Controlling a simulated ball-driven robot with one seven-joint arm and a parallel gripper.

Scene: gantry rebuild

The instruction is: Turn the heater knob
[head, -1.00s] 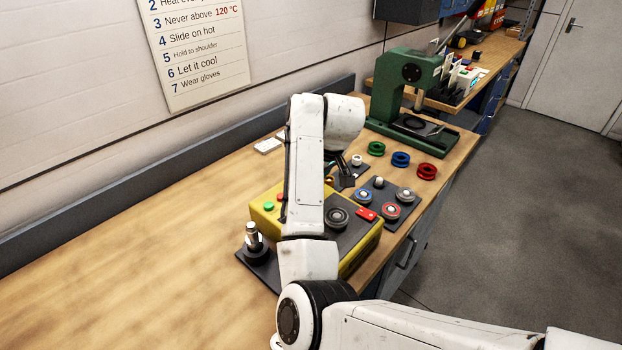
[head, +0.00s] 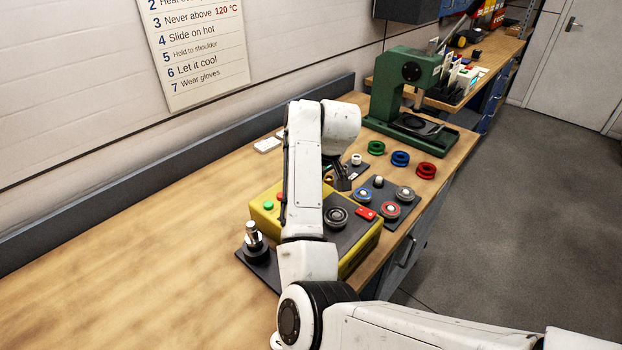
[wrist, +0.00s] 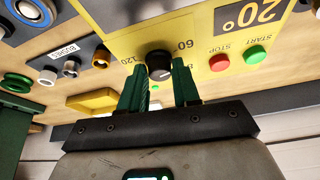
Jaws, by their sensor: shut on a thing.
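The heater is a yellow box (head: 262,218) on the workbench in the head view, partly behind my arm. In the wrist view its yellow front panel (wrist: 194,38) carries a temperature scale and the heater knob (wrist: 159,63), black with a pale pointer mark. My gripper (wrist: 158,70) has a green finger on each side of the knob and is shut on it. The pointer is aimed to the lower right of that view. In the head view my gripper (head: 342,180) is mostly behind my arm, and the knob is hidden.
A red stop button (wrist: 219,62) and a green start button (wrist: 255,56) sit beside the knob. A green press (head: 408,90) stands farther back. Coloured rings lie near it, and a dark tray (head: 378,205) holds more parts. The bench's left side is clear.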

